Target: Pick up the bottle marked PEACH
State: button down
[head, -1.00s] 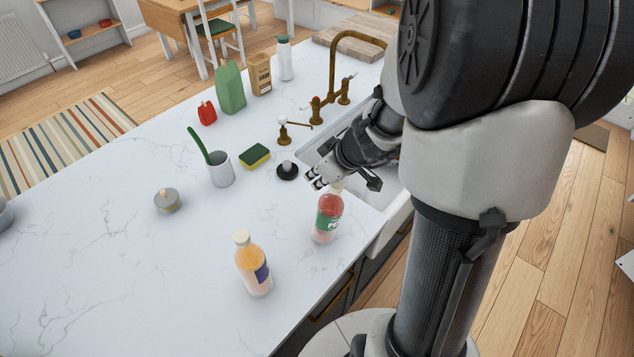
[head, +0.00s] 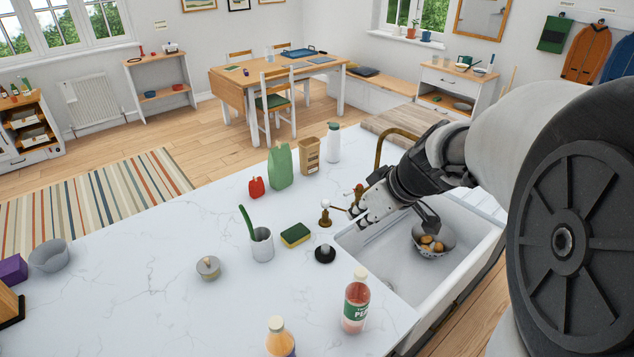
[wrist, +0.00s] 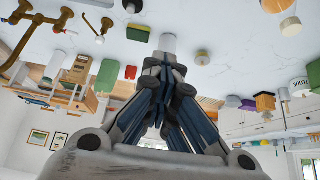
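The bottle with pink-red contents (head: 356,302) stands upright on the white counter near the sink. Its green label shows "PE", the rest turned out of sight. A second bottle, with orange contents and a white cap (head: 277,324), stands to its left, cut off by the lower edge. My gripper (head: 363,214) hangs at the sink's far left corner, beyond the pink-red bottle and apart from it. In the wrist view its fingers (wrist: 166,62) converge with their tips close together and nothing held. A cut-off bottle (wrist: 290,25) shows at upper right there.
The sink (head: 395,260) holds a bowl (head: 432,241) of round items. A brass tap (head: 380,150), black stopper (head: 325,253), sponge (head: 296,234), utensil cup (head: 262,245) and lidded jar (head: 208,267) stand near the gripper. The left counter is mostly clear.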

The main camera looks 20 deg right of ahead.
jog(key=c, duration=2.4)
grip_release()
jog(key=shift+c, duration=2.4)
grip_release()
